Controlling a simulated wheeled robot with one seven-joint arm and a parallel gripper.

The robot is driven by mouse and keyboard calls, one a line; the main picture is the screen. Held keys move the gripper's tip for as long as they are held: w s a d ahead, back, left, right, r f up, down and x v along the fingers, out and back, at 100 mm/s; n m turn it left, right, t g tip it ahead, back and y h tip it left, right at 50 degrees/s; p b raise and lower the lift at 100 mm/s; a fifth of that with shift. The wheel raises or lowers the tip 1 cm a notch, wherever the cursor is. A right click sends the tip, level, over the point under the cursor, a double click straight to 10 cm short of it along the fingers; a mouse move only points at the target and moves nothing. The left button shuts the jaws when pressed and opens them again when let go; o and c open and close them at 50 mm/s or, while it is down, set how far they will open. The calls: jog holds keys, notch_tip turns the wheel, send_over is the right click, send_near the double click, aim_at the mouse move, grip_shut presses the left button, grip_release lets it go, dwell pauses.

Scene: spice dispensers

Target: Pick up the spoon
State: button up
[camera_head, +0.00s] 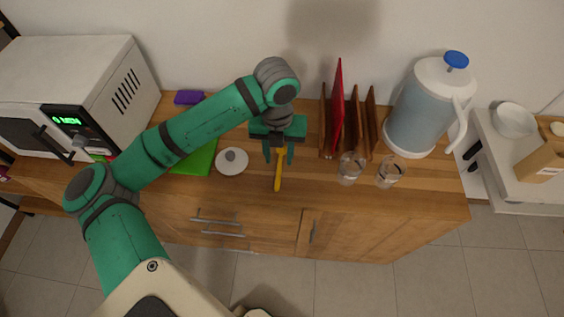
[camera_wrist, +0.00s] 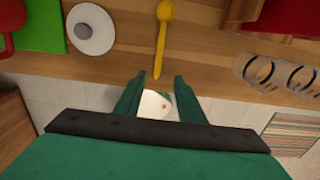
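The yellow spoon (camera_head: 278,178) lies on the wooden counter (camera_head: 425,195), its lower end near the front edge. It also shows in the wrist view (camera_wrist: 161,38), with its round end at the top and its handle pointing down toward the gap between my fingers. My gripper (camera_head: 279,160) is above the counter over the spoon, and part of the spoon is hidden behind it in the head view. In the wrist view my gripper (camera_wrist: 157,82) has its two fingers apart with nothing between them. The fingertips look close to the handle's end; I cannot tell the height between them.
A round white lid (camera_head: 232,161) and a green board (camera_head: 195,160) lie left of the spoon. A wooden rack (camera_head: 370,125) with a red board (camera_head: 338,105), two glasses (camera_head: 350,168) and a water dispenser (camera_head: 420,110) stand to the right. A microwave (camera_head: 75,85) stands far left.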

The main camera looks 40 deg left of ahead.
send_over(278, 177)
notch_tip(278, 177, down, 4)
jog(key=shift+s+f, duration=0.15)
jog(key=shift+f, duration=3.2)
grip_shut()
